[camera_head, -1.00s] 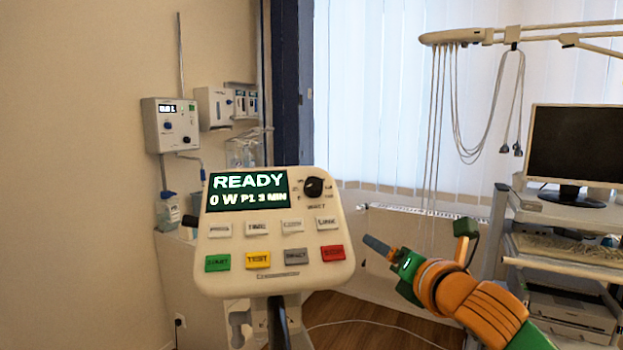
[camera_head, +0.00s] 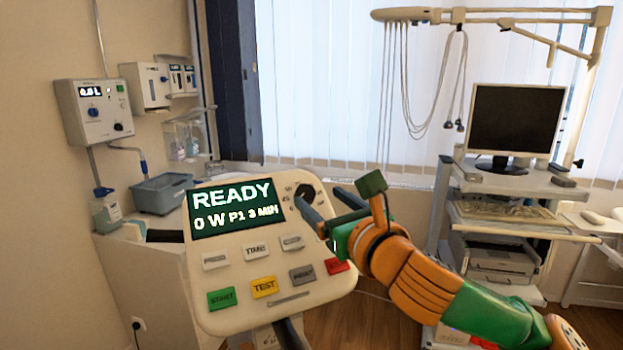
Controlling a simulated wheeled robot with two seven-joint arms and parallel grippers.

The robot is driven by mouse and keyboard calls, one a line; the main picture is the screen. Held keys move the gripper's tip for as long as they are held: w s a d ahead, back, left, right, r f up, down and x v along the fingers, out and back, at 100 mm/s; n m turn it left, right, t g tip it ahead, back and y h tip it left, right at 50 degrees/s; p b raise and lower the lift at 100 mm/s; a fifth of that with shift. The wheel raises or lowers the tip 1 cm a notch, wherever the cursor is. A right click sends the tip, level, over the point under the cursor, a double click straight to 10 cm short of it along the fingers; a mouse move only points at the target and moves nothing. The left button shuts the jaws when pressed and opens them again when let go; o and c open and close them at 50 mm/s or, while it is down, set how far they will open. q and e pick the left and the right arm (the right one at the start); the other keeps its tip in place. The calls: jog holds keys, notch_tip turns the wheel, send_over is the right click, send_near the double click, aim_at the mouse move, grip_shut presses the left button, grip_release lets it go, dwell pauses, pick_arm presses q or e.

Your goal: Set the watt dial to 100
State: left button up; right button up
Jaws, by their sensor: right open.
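The control panel (camera_head: 262,255) is a cream box on a dark post, tilted in the picture. Its green display (camera_head: 235,206) reads READY, 0 W, P1, 3 MIN. The black watt dial (camera_head: 305,190) sits at the panel's upper right, partly hidden by my gripper. My right gripper (camera_head: 328,203), with grey-blue fingers on an orange and green arm, is open at the panel's right side. One finger lies in front of the panel just below the dial, the other to its right. I cannot tell whether either touches the dial. My left gripper is not in view.
Coloured buttons, such as the green START (camera_head: 221,299) and yellow TEST (camera_head: 264,287), lie below the display. A cart with a monitor (camera_head: 515,121) stands at the right. A wall unit (camera_head: 93,111) and a grey-blue bin (camera_head: 161,193) are at the left.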

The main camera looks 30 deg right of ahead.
aim_at(305, 194)
jog(key=w, duration=0.4)
jog(key=shift+w+a+f+p, duration=0.1)
jog(key=shift+w+p, duration=0.05)
jog(key=shift+p, duration=0.2)
jog(key=shift+w+a, duration=0.15)
jog(key=shift+s, duration=0.3)
jog(key=shift+c, duration=0.2)
jog(key=shift+d, duration=0.2)
jog(key=c, duration=0.4)
jog(key=shift+a, duration=0.1)
grip_shut()
